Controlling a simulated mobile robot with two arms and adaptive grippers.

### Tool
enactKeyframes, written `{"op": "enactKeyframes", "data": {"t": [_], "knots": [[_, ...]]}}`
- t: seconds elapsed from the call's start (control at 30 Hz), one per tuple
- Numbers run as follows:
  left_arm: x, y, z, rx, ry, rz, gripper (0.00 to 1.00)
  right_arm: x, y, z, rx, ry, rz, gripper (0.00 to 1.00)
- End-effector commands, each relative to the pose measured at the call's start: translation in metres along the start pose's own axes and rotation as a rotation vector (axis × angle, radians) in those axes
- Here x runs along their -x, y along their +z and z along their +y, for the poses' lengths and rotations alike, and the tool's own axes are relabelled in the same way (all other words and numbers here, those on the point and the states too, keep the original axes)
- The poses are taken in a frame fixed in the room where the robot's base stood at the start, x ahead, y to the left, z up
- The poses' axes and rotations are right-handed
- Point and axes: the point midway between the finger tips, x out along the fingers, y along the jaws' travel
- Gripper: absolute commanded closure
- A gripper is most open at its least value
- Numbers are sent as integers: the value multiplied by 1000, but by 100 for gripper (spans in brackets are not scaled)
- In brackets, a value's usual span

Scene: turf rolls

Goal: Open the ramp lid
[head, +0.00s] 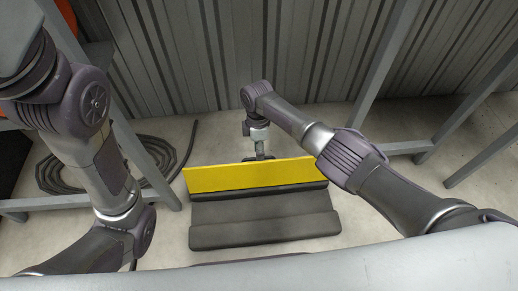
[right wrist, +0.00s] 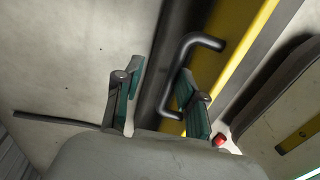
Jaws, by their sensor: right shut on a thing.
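The ramp lid shows as a long yellow panel (head: 245,177) with a dark lower edge, along the back of the dark ramp body (head: 262,215) on the floor in the head view. My right gripper (head: 261,155) reaches down just behind the lid's far edge, and the lid partly hides its fingertips there. In the right wrist view, my right gripper (right wrist: 161,92) has its green-padded fingers on either side of a bent black handle (right wrist: 190,48) beside the yellow panel (right wrist: 237,40), and is shut on that handle. My left arm shows at the left, but its gripper is out of view.
A coiled dark hose (head: 60,178) lies on the floor at the left. Grey metal frames (head: 375,70) stand on both sides, and a corrugated wall (head: 220,50) closes off the back. Bare concrete floor (head: 365,190) lies around the ramp.

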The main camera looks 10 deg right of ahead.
Motion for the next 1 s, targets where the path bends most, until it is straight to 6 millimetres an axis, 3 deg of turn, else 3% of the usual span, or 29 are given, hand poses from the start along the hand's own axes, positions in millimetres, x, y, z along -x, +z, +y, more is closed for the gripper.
{"op": "enactKeyframes", "data": {"t": [0.07,0.47,0.8,1.0], "knots": [[2,0,0,0,0,0,60,-6,3,-1,-3,-5,-4,63],[0,0,-1,0,-2,-2,60,9,-1,0,1,0,3,63],[0,0,0,0,-1,-1,60,76,0,1,0,-1,2,63],[0,0,0,0,-1,-1,60,106,0,1,-1,-4,0,63]]}}
